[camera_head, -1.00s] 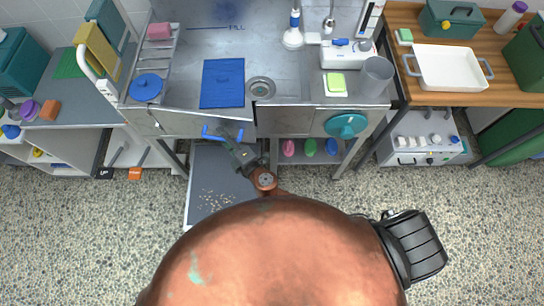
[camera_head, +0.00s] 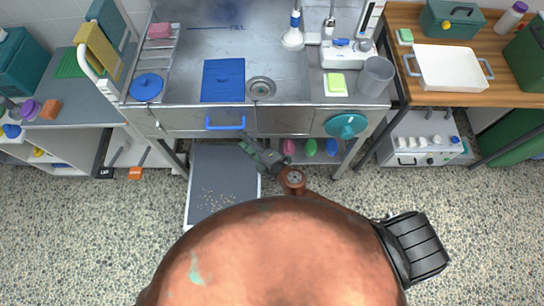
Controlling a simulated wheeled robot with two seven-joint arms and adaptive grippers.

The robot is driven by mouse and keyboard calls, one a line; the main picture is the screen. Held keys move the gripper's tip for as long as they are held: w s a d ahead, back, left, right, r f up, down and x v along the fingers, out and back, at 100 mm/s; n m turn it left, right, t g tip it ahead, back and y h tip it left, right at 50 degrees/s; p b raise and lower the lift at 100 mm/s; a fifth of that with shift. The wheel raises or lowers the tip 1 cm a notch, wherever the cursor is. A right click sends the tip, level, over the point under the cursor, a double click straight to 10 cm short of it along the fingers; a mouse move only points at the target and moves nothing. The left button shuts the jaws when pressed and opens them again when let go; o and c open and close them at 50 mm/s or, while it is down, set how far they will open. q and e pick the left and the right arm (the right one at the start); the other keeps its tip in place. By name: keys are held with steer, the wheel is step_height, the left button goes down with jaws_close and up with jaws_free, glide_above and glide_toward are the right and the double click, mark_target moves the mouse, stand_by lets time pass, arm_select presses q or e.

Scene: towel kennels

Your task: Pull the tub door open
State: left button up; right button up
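The tub door is a grey metal panel (camera_head: 185,121) in the front of the steel tub. Its blue bar handle (camera_head: 226,126) sits level across it. The panel looks flush with the tub front. My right gripper (camera_head: 246,142) is just below and to the right of the handle, apart from it, pointing up and left. Its fingers are small and dark, so I cannot tell how far apart they are. It holds nothing that I can see. My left gripper is not in view.
A grey floor tray (camera_head: 208,165) with scattered bits lies below the door. A teal round knob (camera_head: 346,125) sticks out of the front at the right. Several coloured items stand on the shelf beneath. The speckled floor (camera_head: 110,230) is clear at the left.

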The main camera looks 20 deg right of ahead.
steer(key=d+f+m+g+h+b, duration=0.1)
steer(key=d+f, duration=0.4)
steer(key=f, duration=0.5)
steer(key=d+f+m+g+h, duration=0.1)
steer(key=d+f, duration=0.4)
steer(key=f, duration=0.5)
steer(key=shift+s+d+m+g+h+b, duration=0.4)
steer(key=shift+m+h, duration=0.4)
steer(key=shift+m, duration=0.6)
steer(key=shift+a, duration=0.1)
